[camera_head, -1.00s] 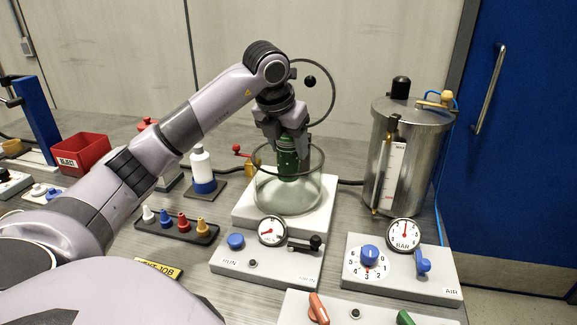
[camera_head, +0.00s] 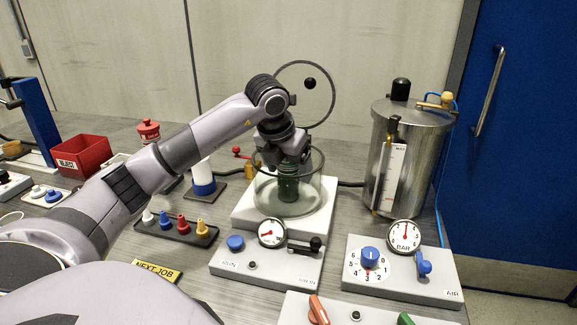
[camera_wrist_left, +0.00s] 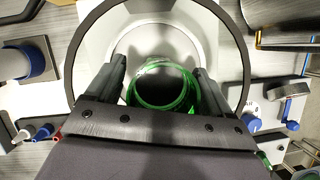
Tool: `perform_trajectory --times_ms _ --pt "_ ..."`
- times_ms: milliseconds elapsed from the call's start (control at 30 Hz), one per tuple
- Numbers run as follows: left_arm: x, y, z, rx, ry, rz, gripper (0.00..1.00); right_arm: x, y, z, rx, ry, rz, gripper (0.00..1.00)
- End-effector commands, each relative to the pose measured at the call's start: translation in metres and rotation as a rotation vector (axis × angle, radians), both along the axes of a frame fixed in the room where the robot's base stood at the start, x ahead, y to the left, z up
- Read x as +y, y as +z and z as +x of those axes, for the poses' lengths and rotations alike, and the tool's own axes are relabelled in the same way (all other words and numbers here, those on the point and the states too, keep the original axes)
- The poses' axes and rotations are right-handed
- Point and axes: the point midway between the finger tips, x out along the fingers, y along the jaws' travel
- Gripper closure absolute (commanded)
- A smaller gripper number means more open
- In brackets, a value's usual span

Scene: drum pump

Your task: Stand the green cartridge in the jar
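The green cartridge (camera_head: 288,187) is upright inside the clear glass jar (camera_head: 317,190), its lower end close to the jar's floor. I cannot tell whether it touches the floor. My left gripper (camera_head: 285,160) reaches down into the jar mouth from above, its fingers on either side of the cartridge's top. In the left wrist view, the cartridge's round green top (camera_wrist_left: 163,88) sits between the two fingers, which look closed on it. The jar's dark rim (camera_wrist_left: 72,62) surrounds them. My right gripper is not in view.
A round glass lid (camera_head: 318,75) with a black knob stands raised behind the jar. A steel tank (camera_head: 416,145) is to the right. A white bottle with a blue base (camera_head: 204,187) and a rack of coloured plugs (camera_head: 176,229) are to the left. Control panels lie in front.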

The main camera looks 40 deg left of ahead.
Motion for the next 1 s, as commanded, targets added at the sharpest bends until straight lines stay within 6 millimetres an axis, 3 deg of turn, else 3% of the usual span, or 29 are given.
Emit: perform_trajectory --times_ms 367,800,1000 --pt "0.000 0.009 -0.001 -0.003 0.000 0.001 0.19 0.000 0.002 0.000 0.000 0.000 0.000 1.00" --pt "-0.009 0.090 -0.034 -0.005 -0.001 0.001 0.19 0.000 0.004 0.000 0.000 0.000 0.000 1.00" --pt "-0.011 0.111 -0.043 -0.001 0.001 0.000 0.19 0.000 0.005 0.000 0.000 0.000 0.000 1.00"
